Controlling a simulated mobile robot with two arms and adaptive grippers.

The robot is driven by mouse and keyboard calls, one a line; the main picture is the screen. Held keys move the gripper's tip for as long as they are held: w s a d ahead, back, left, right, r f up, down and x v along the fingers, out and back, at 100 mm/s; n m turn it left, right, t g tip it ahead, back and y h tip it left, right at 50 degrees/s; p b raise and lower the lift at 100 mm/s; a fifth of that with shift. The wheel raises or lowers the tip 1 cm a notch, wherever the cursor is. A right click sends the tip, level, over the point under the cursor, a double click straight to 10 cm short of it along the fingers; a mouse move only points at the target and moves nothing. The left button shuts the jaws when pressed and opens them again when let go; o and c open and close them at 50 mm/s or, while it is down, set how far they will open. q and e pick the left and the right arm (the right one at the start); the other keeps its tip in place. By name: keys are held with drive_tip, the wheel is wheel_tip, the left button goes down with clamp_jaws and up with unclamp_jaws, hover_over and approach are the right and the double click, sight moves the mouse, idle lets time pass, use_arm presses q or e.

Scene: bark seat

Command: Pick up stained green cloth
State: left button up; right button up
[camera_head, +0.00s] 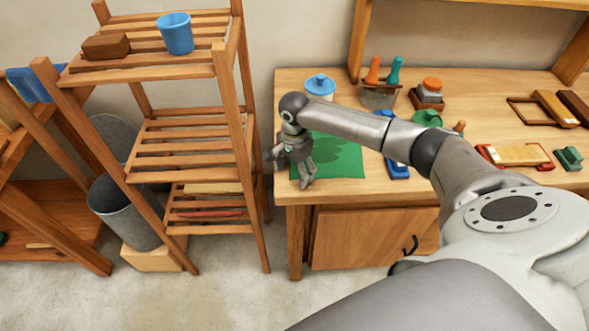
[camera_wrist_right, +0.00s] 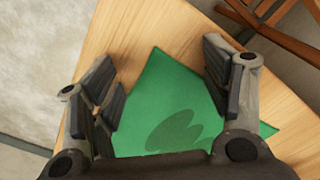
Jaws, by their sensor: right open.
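The green cloth (camera_head: 340,160) lies flat at the left end of the wooden workbench, with darker green stains on it. In the right wrist view the cloth (camera_wrist_right: 170,90) lies between and beyond the fingers, with a dark stain near the bottom. My right gripper (camera_head: 290,170) is over the cloth's left edge. Its fingers (camera_wrist_right: 165,95) are spread apart with nothing between them. I cannot tell its exact height above the cloth. Part of the cloth is hidden by my right arm and gripper. My left gripper is not in view.
A white pot with a blue lid (camera_head: 320,86) stands behind the cloth. A blue tool (camera_head: 397,166) lies to its right. A slatted wooden shelf (camera_head: 190,140) with a blue cup (camera_head: 175,33) stands left of the bench, across a narrow gap.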

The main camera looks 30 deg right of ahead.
drive_tip(key=shift+f, duration=0.2)
drive_tip(key=shift+s+a+f, duration=0.1)
drive_tip(key=shift+s, duration=0.3)
drive_tip(key=c, duration=1.3)
drive_tip(key=shift+w+f, duration=0.1)
clamp_jaws()
wheel_tip(320, 180, up, 12)
drive_tip(key=p, duration=1.2)
drive_tip(key=shift+w+r+p, duration=0.2)
drive_tip(key=shift+r+p, duration=0.05)
drive_tip(key=shift+p, duration=0.15)
drive_tip(key=shift+w, duration=0.1)
wheel_tip(320, 180, up, 18)
